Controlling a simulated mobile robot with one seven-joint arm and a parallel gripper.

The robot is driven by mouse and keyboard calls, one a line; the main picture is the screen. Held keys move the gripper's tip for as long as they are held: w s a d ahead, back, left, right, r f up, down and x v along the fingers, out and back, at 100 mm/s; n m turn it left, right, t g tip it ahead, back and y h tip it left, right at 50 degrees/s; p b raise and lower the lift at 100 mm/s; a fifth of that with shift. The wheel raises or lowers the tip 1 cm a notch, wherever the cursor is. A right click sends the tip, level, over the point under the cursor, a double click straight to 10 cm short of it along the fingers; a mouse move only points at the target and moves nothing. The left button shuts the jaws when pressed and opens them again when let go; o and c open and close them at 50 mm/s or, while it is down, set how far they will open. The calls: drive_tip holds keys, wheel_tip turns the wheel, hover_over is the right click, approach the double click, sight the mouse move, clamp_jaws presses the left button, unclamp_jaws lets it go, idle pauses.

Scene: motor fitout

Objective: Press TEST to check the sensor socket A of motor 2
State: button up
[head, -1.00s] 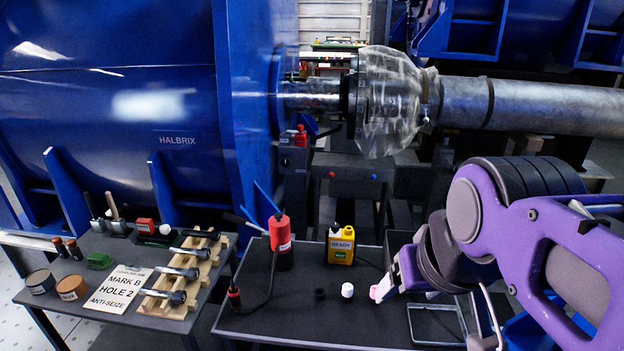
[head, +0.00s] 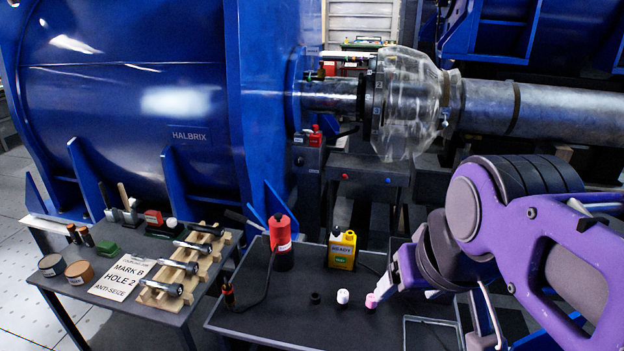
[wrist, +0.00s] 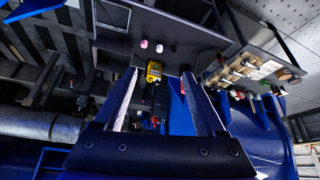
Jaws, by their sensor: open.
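The yellow tester (head: 342,249) stands on the dark tray table. Its label reads READY, with a green patch below, probably the TEST button; the lettering is too small to be sure. The tester also shows in the wrist view (wrist: 154,69), beyond my fingers. My gripper (wrist: 158,76) is open and empty, its two fingers apart and clear of the tester. The blue motor (head: 190,105) reads HALBRIX. A grey box with red parts (head: 316,137) sits by its shaft end; I cannot tell which socket is A.
A red bottle-shaped item (head: 281,243) with a cable stands left of the tester. A white cap (head: 343,296) and a pink cap (head: 371,300) sit in front. A left table (head: 125,318) holds bolts on a wooden rack (head: 160,295) and a card. A clear guard (head: 412,105) surrounds the shaft.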

drive_tip(key=shift+a, duration=0.15)
drive_tip(key=shift+c, duration=0.3)
clamp_jaws()
idle(1.2)
